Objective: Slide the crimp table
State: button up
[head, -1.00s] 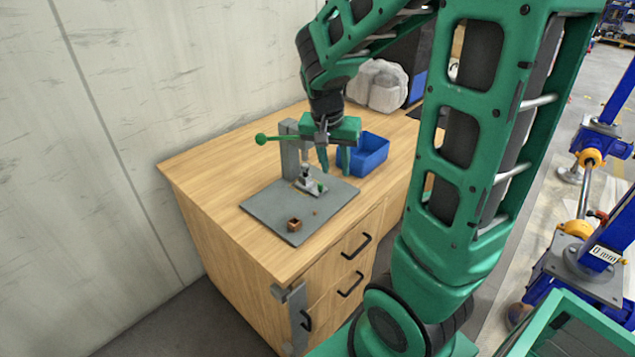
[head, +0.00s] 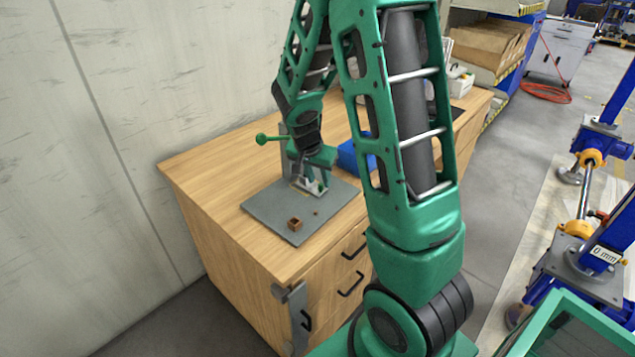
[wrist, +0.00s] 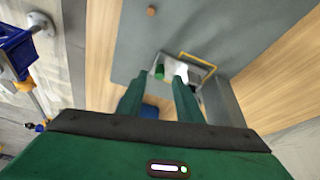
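The crimp table (head: 311,187) is a small light metal piece low on the grey base plate (head: 272,210) of the press. I cannot tell whether a finger touches the table.
A green-knobbed press lever (head: 262,139) sticks out left. A small brown cube (head: 295,224) lies near the plate's front corner. A blue bin (head: 347,155) stands behind, partly hidden by my arm. The wooden bench (head: 215,170) is clear at left.

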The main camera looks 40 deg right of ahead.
jog(key=shift+x, duration=1.1)
jog(key=shift+c, duration=0.5)
grip_shut()
